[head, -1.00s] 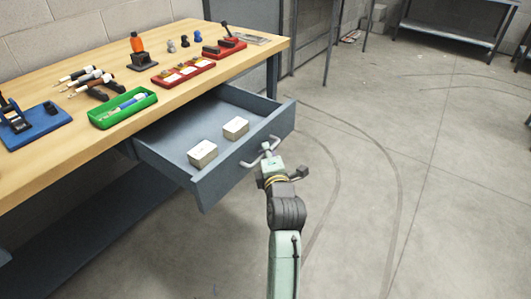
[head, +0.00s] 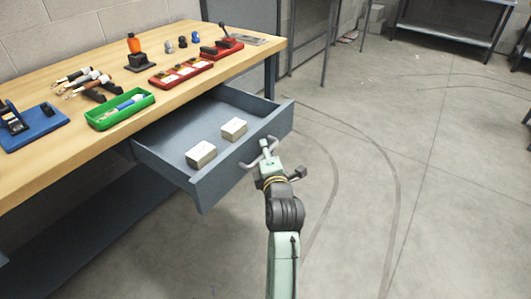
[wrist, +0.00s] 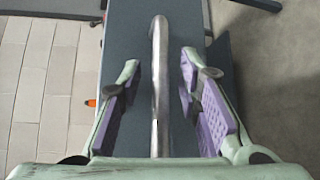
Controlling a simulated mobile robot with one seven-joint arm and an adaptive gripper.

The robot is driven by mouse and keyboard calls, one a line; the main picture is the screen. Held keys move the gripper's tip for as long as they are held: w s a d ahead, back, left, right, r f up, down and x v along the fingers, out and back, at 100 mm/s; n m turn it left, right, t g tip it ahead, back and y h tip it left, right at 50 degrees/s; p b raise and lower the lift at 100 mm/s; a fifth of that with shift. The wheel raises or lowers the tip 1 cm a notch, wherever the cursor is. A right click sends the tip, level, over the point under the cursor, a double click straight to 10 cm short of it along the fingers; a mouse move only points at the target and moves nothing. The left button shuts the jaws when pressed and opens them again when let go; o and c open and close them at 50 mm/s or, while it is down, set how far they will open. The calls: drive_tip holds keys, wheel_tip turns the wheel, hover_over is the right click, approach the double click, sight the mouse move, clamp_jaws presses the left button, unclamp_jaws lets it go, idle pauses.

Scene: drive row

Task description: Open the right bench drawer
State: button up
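The right bench drawer (head: 207,179) is grey-blue and stands pulled well out from under the wooden bench top (head: 185,85). Two small pale boxes lie inside it, one nearer the front left (head: 201,154) and one farther right (head: 233,128). Its curved metal bar handle (head: 247,165) is on the drawer front. My gripper (head: 265,150) is at this handle. In the wrist view the handle bar (wrist: 160,80) runs between the two purple-padded fingers of my gripper (wrist: 158,95). A gap shows on each side of the bar, so the gripper is open around it.
The bench top carries a green tray (head: 97,124), a blue fixture (head: 35,128), a red tray (head: 180,76), a red press (head: 222,50) and an orange-topped tool (head: 134,45). Open concrete floor (head: 430,180) lies to the right. A grey shelf (head: 455,35) stands at the back right.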

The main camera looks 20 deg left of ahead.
drive_tip(key=v, duration=0.7)
drive_tip(key=shift+s+d, duration=0.15)
drive_tip(key=shift+s, duration=0.05)
